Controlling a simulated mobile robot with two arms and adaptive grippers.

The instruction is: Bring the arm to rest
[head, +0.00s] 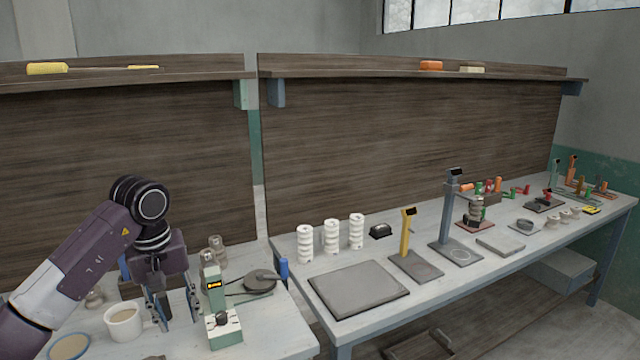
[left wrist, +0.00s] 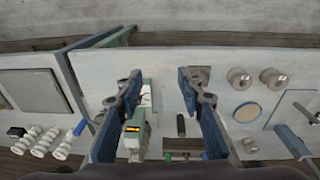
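My left arm (head: 90,245) reaches in from the left in the head view, bent with its wrist over the left workbench. The green device (left wrist: 135,132) shows beyond, close to the left finger. My right gripper is in neither view.
A round dish (head: 70,347) sits near the left bench's front. A dark disc (head: 260,280) and a blue item (head: 284,268) stand right of the device. The right bench (head: 330,330) holds a grey slab (head: 358,288), white stacks (head: 331,236) and several stands. A shelf (head: 120,80) runs above.

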